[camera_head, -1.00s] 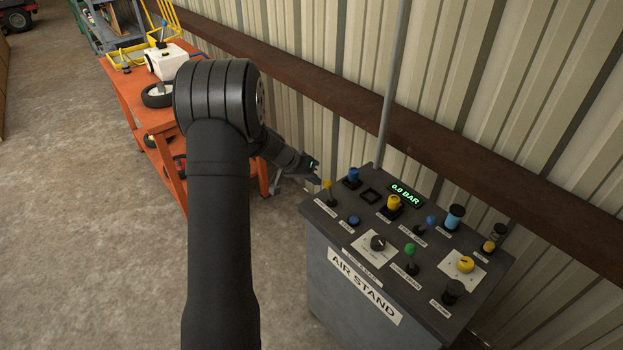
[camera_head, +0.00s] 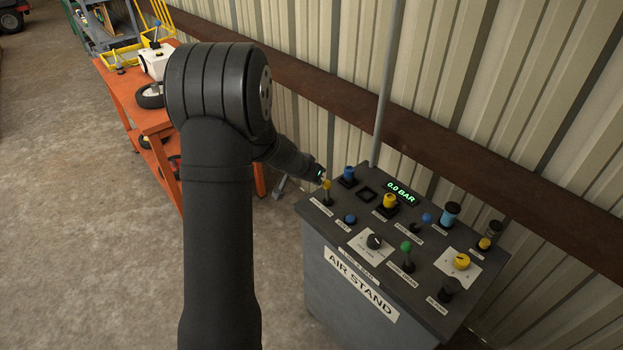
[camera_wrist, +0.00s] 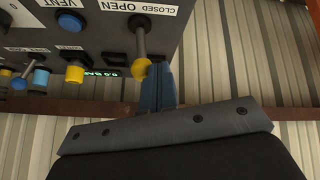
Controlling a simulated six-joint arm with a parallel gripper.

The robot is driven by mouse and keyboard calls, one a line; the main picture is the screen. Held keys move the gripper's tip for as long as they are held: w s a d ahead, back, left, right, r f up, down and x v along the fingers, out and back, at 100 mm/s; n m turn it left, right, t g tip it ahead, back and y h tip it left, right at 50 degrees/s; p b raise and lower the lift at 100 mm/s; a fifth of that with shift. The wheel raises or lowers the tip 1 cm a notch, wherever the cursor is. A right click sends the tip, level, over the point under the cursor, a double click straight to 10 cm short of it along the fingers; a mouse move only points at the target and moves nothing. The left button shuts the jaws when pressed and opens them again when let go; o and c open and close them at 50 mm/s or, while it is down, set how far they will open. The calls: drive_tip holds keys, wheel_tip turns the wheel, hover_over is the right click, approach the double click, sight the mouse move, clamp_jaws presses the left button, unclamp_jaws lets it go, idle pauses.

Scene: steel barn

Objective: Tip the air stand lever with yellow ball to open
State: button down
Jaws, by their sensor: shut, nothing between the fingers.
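The lever with the yellow ball (camera_head: 327,185) stands at the near left corner of the air stand (camera_head: 345,270). In the wrist view its yellow ball (camera_wrist: 140,67) hangs on a grey stem beside a label reading CLOSED and OPEN. My gripper (camera_head: 320,175) is at the stand's left edge, right by the ball. In the wrist view my gripper's blue fingers (camera_wrist: 158,88) are shut and empty, just right of the ball. They look very close to it; whether they touch cannot be told.
The panel carries a blue knob (camera_head: 348,174), a yellow knob (camera_head: 389,201), a green-ball lever (camera_head: 406,247) and a display (camera_head: 400,192) reading 0.0 BAR. A corrugated wall (camera_head: 500,110) rises behind. An orange workbench (camera_head: 125,88) stands left.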

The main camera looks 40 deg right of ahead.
sight(330, 188)
drive_tip(key=shift+t, duration=0.3)
drive_tip(key=shift+s+r, duration=0.1)
drive_tip(key=shift+s, duration=2.1)
drive_tip(key=shift+s, duration=0.15)
drive_tip(key=shift+w+a+r, duration=0.1)
drive_tip(key=shift+w+r, duration=0.05)
drive_tip(key=shift+r, duration=0.3)
drive_tip(key=shift+w+a+r, duration=0.1)
drive_tip(key=shift+w+r, duration=0.05)
drive_tip(key=shift+r, duration=0.3)
drive_tip(key=v, duration=1.1)
drive_tip(key=shift+a, duration=0.55)
drive_tip(key=shift+s, duration=0.1)
